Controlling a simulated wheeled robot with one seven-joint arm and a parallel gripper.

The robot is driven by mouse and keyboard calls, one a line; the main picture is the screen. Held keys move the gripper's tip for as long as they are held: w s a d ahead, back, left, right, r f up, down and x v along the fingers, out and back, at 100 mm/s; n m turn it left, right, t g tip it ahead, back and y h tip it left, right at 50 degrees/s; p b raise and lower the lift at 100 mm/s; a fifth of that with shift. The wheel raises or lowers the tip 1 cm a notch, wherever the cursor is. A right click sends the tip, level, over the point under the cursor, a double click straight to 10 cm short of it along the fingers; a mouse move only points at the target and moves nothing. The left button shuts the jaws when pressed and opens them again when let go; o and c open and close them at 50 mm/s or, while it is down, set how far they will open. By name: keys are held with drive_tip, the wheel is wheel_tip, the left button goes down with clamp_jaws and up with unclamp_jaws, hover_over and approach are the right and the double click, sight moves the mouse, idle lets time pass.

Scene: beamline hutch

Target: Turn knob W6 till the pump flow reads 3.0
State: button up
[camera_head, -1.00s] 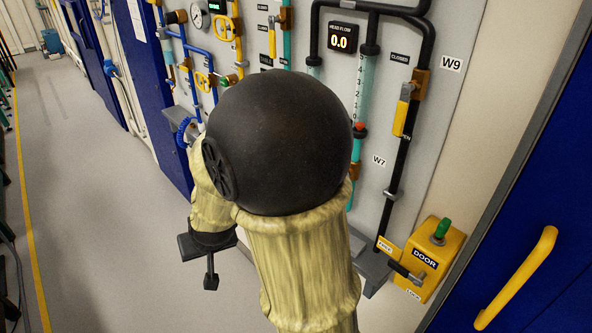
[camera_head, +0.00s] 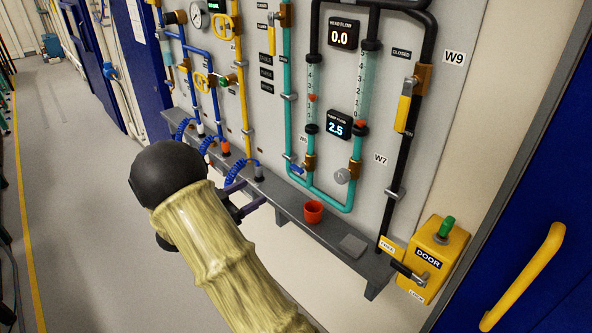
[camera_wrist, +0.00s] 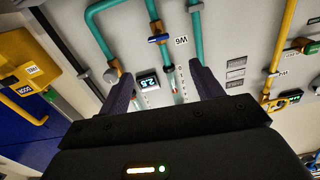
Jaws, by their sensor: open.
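Knob W6 is a blue handle (camera_head: 297,169) on a brass valve low on a teal pipe; it also shows in the wrist view (camera_wrist: 158,38), beside its W6 label (camera_wrist: 181,41). The pump flow display (camera_head: 339,126) reads 2.5; in the wrist view it appears upside down (camera_wrist: 148,82). My gripper (camera_head: 246,198) is open and empty, left of and below the knob in the head view, apart from it. In the wrist view the knob lies beyond the gap between the fingers (camera_wrist: 160,70).
A round grey knob (camera_head: 342,176) by the W7 label is to the right. A grey ledge (camera_head: 285,203) runs below, with a red cup (camera_head: 313,212) and blue coiled hoses (camera_head: 238,169). A yellow door box (camera_head: 432,262) stands right.

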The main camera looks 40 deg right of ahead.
sight(294, 170)
drive_tip(key=shift+s, duration=0.1)
drive_tip(key=d+p, duration=0.1)
drive_tip(key=d, duration=0.4)
drive_tip(key=w+d+p, duration=0.1)
drive_tip(key=d, duration=0.5)
drive_tip(key=d+p, duration=0.1)
drive_tip(key=d, duration=0.5)
drive_tip(key=shift+w+d+p, duration=0.2)
drive_tip(key=shift+p, duration=0.2)
drive_tip(key=c, duration=1)
